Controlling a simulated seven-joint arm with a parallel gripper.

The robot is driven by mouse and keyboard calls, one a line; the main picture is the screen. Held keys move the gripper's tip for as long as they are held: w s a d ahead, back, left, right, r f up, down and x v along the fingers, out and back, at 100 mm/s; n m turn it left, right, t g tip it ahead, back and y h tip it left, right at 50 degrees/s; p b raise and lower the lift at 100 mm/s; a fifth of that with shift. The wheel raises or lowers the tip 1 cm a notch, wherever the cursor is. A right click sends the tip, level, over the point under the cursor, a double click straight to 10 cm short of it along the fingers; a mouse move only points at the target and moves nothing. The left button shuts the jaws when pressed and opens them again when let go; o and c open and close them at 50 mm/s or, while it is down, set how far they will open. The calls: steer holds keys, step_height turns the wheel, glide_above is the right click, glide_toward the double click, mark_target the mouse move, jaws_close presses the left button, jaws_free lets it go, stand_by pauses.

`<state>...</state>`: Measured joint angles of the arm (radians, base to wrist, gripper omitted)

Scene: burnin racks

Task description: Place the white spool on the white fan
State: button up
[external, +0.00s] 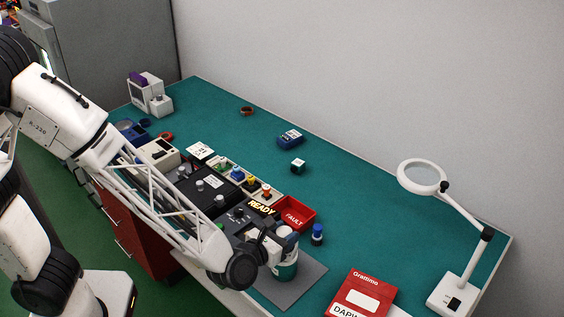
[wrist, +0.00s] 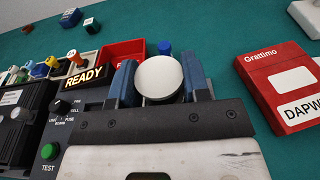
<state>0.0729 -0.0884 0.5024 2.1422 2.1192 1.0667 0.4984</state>
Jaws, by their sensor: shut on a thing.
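My gripper (wrist: 160,82) is shut on an upright round thing with a white disc top (wrist: 159,76), which looks like the white spool. The boxy white device (external: 152,93) at the far left end of the bench may be the white fan. It has a purple piece on top and is far from the gripper.
A red FAULT tray (external: 298,214), blue-capped bottle (external: 317,234) and black READY tester (external: 240,214) stand close to the gripper. A red box (external: 361,294) and magnifier lamp (external: 456,293) are at the right.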

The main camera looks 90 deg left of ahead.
steer(key=shift+f, duration=0.75)
steer(key=shift+f, duration=0.1)
steer(key=o, duration=1)
steer(key=shift+c, duration=0.2)
steer(key=v, duration=1.2)
